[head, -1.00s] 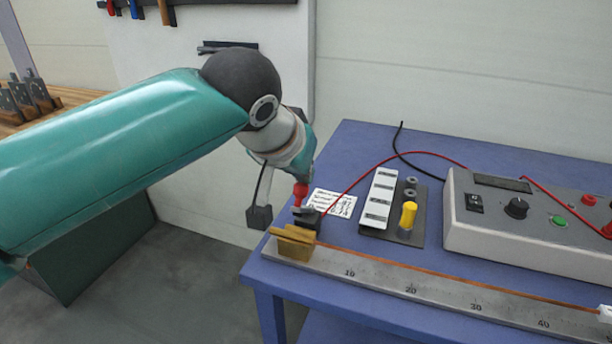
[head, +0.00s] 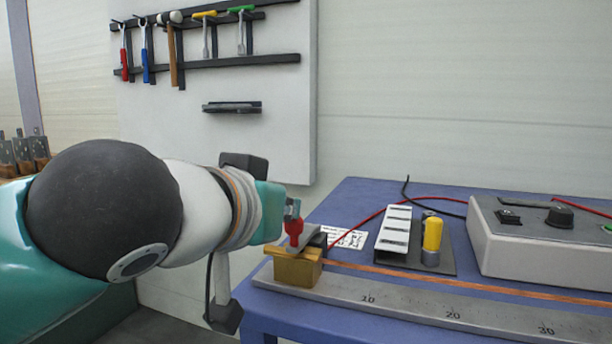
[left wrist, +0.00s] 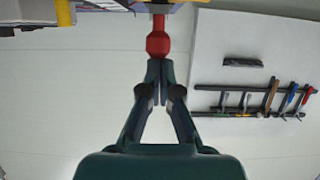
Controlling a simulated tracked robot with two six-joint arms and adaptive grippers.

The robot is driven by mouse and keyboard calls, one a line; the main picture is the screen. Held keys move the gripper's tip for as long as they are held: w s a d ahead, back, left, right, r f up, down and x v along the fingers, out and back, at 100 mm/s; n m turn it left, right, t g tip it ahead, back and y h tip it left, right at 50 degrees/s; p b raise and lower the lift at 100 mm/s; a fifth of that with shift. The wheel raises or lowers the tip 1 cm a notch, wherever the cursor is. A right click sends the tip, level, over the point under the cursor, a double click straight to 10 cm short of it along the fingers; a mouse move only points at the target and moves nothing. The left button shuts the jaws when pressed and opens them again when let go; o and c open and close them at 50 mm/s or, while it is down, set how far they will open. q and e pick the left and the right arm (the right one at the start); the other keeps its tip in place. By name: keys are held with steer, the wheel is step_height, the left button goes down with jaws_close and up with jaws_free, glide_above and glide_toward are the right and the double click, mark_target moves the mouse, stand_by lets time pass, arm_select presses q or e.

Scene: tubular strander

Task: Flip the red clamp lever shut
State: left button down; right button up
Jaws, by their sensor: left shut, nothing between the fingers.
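The red clamp lever (head: 294,230) stands roughly upright on the brass clamp block (head: 296,268) at the left end of the steel ruler bar (head: 410,308). In the left wrist view the lever's red knob (left wrist: 158,44) is just beyond my fingertips. My left gripper (head: 293,208) reaches in from the left, close to the lever's top. Its fingers (left wrist: 159,92) are shut together with nothing between them. Whether the tips touch the knob I cannot tell. My right gripper is not in view.
A copper wire (head: 440,280) runs along the bar. Behind it on the blue table (head: 352,212) are a card, a plate with a yellow-capped post (head: 432,236), and a grey instrument box (head: 520,252) with leads. A tool board (head: 230,130) hangs behind.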

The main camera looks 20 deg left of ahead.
arm_select(q)
steer(key=shift+s+f, duration=0.2)
steer(key=shift+f, duration=0.05)
steer(key=shift+d+f, duration=0.1)
steer(key=shift+f, duration=0.15)
steer(key=s+a+r+p, duration=0.1)
steer(key=s+r+p, duration=0.2)
steer(key=s+r, duration=0.4)
steer(key=s, duration=0.2)
steer(key=shift+s, duration=0.4)
stand_by(0.4)
